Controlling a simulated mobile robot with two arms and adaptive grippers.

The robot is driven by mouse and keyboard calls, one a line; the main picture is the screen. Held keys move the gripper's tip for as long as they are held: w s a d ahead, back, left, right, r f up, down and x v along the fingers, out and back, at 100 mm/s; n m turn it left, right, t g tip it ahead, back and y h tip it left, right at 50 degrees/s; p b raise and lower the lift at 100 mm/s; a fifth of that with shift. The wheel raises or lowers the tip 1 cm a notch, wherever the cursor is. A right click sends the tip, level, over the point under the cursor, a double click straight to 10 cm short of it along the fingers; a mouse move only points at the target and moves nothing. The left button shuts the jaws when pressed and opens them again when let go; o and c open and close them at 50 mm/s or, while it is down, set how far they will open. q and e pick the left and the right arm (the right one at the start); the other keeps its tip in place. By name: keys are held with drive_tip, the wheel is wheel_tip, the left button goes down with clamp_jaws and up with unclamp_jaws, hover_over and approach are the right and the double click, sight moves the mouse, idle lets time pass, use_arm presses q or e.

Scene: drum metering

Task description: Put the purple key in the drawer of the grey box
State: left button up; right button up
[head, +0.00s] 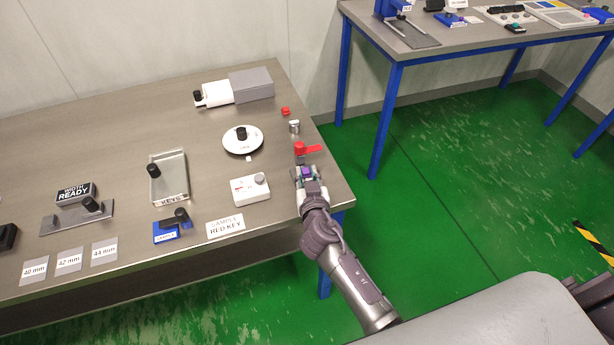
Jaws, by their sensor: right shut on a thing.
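The grey box (251,84) stands at the back right of the near table. Its white drawer (217,94) is pulled out to the left, with a black knob at its end. My right gripper (306,173) is at the table's right edge, well in front of the box. It is shut on a small purple thing, which I take for the purple key (307,171); the fingers hide part of it. My left gripper is not in view.
A red handled piece (301,148) is just beyond my right gripper. A small metal cylinder (294,127), a red block (285,111) and a white round dial (243,140) lie between gripper and box. A glass tray marked KEYS (170,193) is further left.

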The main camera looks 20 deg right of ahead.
drive_tip(key=shift+f, duration=0.1)
drive_tip(key=shift+f+b, duration=0.2)
drive_tip(key=shift+b, duration=0.1)
drive_tip(key=o, duration=0.7)
drive_tip(key=shift+o, duration=0.2)
drive_tip(key=shift+r, duration=0.1)
